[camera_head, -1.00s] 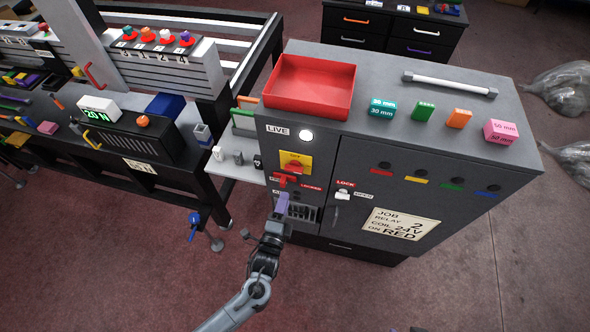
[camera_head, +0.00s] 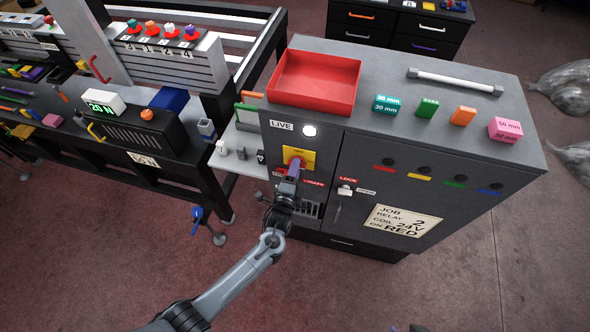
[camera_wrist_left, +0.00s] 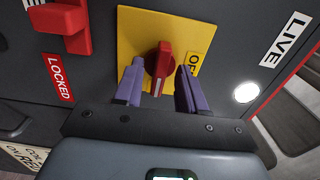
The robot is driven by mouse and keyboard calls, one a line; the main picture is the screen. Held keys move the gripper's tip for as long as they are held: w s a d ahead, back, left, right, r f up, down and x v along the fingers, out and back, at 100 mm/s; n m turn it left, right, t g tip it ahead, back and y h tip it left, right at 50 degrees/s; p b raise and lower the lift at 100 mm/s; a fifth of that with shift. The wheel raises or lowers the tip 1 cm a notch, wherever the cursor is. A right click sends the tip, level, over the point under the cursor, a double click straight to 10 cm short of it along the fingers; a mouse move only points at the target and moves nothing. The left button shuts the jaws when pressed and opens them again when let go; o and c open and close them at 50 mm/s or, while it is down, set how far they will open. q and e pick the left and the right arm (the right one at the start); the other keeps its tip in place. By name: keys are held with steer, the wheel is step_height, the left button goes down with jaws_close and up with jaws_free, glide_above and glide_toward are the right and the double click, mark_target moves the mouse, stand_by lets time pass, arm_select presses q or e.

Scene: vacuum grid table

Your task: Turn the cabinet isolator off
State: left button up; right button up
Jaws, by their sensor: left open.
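The cabinet isolator is a red rotary knob (camera_wrist_left: 159,66) on a yellow plate (camera_wrist_left: 205,30) on the grey cabinet's front. In the head view, the knob (camera_head: 296,161) shows above my gripper, partly covered by it. My left gripper (camera_head: 293,174) is at the isolator. In the left wrist view, its two purple fingers (camera_wrist_left: 158,86) stand open on either side of the knob, with a visible gap on each side. The lamp beside the LIVE label is lit white (camera_wrist_left: 245,92). My right gripper is not seen.
A red lever (camera_wrist_left: 68,24) with a LOCKED label is close beside the isolator plate. A white LOCK handle (camera_head: 345,190) is on the cabinet door. A red tray (camera_head: 315,84) and several coloured blocks lie on the cabinet top.

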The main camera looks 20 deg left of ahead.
arm_select(q)
jaws_close()
steer(key=shift+n, duration=0.3)
steer(key=shift+n+b, duration=1.3)
steer(key=shift+n, duration=7.3)
jaws_free()
